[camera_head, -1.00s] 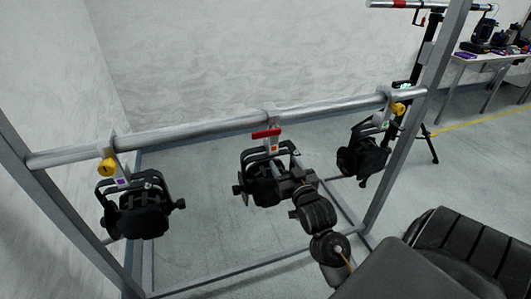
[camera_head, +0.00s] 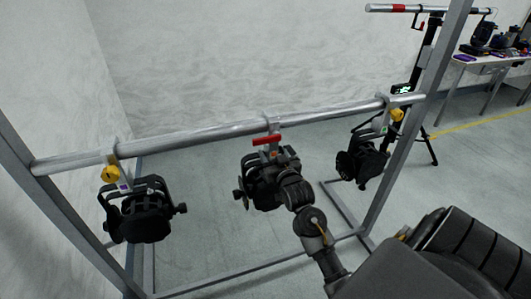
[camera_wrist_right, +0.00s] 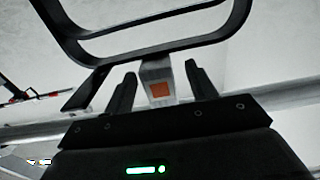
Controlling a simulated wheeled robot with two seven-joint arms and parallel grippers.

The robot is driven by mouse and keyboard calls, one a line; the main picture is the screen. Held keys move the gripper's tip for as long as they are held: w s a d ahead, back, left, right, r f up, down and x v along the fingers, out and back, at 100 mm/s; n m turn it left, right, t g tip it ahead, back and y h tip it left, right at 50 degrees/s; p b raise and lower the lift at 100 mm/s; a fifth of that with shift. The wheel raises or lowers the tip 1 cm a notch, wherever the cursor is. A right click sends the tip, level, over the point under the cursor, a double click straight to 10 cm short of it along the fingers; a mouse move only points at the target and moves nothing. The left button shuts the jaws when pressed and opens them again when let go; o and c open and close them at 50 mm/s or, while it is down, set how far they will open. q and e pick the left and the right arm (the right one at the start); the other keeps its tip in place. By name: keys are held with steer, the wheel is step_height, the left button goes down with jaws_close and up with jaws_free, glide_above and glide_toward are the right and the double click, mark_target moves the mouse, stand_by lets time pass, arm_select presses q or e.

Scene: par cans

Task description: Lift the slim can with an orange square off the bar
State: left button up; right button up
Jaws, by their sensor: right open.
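The slim can with the orange square is the middle black can (camera_head: 262,190), hanging from the bar (camera_head: 200,133) by a clamp with a red handle (camera_head: 267,140). In the right wrist view its orange square (camera_wrist_right: 159,90) sits on a grey clamp block (camera_wrist_right: 152,72), below the can's black yoke (camera_wrist_right: 150,58). My right gripper (camera_wrist_right: 158,86) is open, with one finger on each side of the block. In the head view my right arm covers the can's right side and the fingers are hard to make out. My left gripper is not in view.
Another can (camera_head: 138,218) hangs at the left by a yellow-knobbed clamp, and one (camera_head: 361,158) at the right. Frame posts stand at both ends. A black stand (camera_head: 428,70) and a table (camera_head: 490,62) are behind on the right.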

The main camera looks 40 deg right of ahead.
steer(key=shift+x, duration=0.8)
steer(key=shift+c, duration=0.5)
jaws_close()
steer(key=shift+d+r, duration=0.1)
steer(key=shift+r, duration=0.1)
